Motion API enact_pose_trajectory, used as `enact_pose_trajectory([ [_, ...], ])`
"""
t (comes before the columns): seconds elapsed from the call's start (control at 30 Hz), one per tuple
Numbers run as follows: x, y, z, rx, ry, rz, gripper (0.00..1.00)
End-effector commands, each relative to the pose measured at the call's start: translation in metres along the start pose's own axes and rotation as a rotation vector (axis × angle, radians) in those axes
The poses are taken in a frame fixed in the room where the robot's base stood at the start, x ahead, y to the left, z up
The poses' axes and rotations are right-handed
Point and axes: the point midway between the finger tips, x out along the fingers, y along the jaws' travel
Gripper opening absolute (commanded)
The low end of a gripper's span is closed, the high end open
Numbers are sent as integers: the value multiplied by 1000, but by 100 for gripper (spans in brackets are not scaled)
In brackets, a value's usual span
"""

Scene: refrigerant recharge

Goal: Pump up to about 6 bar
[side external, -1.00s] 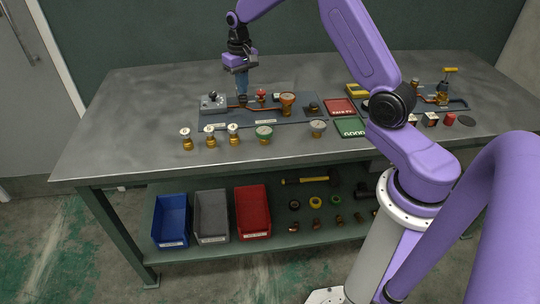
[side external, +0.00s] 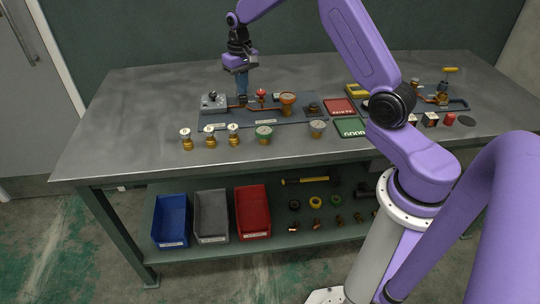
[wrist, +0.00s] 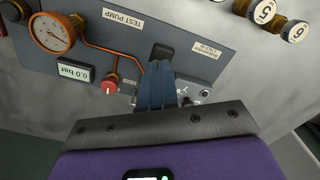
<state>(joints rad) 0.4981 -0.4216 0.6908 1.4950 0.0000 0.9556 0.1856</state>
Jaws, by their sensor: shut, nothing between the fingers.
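The test pump sits on a dark panel on the bench; its "TEST PUMP" label (wrist: 122,18) shows in the wrist view. An orange-cased dial gauge (wrist: 52,33) stands at one end, also in the side view (side external: 287,98). A small display (wrist: 77,71) beside it reads 0.0 bar. A red knob (wrist: 109,87) joins the copper pipe. A black lever or pad (wrist: 162,52) lies just past my blue fingertips; I cannot tell whether they touch. My gripper (side external: 242,98) is shut and empty, pointing down over the panel. The fingers hide part of the pump.
A grey box with a black-tipped switch (side external: 213,102) stands left of my gripper. Red (side external: 340,107) and green (side external: 350,127) trays lie to the right. The left bench top is clear.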

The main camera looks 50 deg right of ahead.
Motion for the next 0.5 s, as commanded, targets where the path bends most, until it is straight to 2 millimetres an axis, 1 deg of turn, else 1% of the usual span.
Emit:
enact_pose_trajectory([
  [0.23,16,0,0,0,-2,0,0],
  [0.37,16,0,0,0,0,0,0],
  [0.5,21,0,0,0,-1,0,0],
])
